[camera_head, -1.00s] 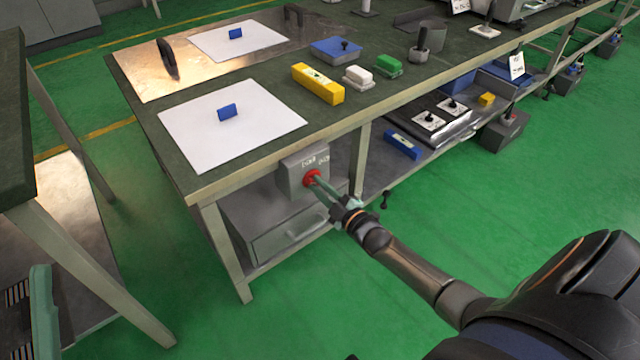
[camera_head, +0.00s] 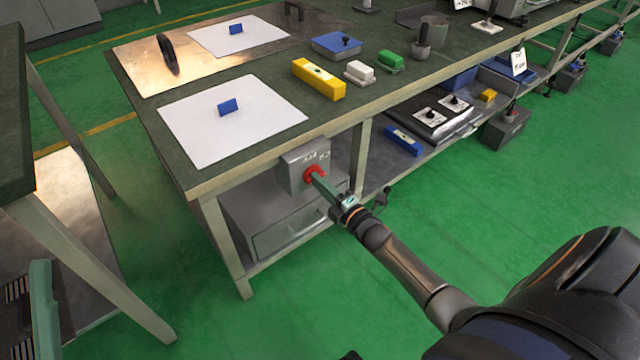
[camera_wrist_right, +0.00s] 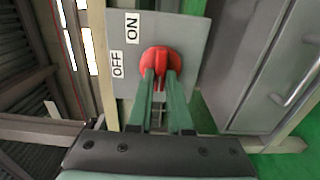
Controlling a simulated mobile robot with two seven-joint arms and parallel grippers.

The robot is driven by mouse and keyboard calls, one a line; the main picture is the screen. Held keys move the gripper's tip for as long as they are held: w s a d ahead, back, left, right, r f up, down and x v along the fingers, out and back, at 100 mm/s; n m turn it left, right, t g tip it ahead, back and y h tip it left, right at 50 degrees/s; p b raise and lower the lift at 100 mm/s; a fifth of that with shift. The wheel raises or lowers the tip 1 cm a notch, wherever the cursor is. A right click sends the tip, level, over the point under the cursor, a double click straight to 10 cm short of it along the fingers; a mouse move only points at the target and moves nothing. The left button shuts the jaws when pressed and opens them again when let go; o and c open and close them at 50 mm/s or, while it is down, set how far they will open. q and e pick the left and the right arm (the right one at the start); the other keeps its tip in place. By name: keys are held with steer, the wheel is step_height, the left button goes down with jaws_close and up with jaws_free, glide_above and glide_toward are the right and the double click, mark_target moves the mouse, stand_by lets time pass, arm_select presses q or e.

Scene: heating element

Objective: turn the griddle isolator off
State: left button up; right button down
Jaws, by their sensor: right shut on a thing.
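The isolator is a grey box (camera_head: 299,165) under the front edge of the near workbench, with a red rotary knob (camera_head: 314,175) on its face. The right wrist view shows its plate (camera_wrist_right: 190,28) with ON and OFF labels and the red knob (camera_wrist_right: 160,64). The knob's raised ridge runs roughly up and down in that view, nearer in line with ON than OFF. My right gripper (camera_head: 322,185) is shut on the knob; its green fingertips (camera_wrist_right: 160,77) sit on both sides of the ridge.
The workbench (camera_head: 195,180) carries white sheets, a yellow block (camera_head: 319,79) and several other items. A drawer unit (camera_head: 285,222) stands under the isolator. The bench leg (camera_head: 360,152) is just right of the box. Green floor is open in front.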

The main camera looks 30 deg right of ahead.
stand_by(0.4)
steer(key=c, duration=0.8)
jaws_free()
steer(key=shift+c, duration=0.2)
arm_select(q)
steer(key=r+p, duration=0.1)
steer(key=r, duration=0.1)
steer(key=r+p, duration=0.1)
steer(key=p, duration=0.1)
steer(key=shift+a+r+m+p, duration=0.2)
steer(key=shift+r+m+p, duration=0.1)
steer(key=shift+r+m, duration=0.1)
arm_select(e)
steer(key=s+d, duration=0.1)
steer(key=s, duration=1.1)
steer(key=shift+s, duration=0.25)
arm_select(q)
steer(key=shift+s, duration=0.1)
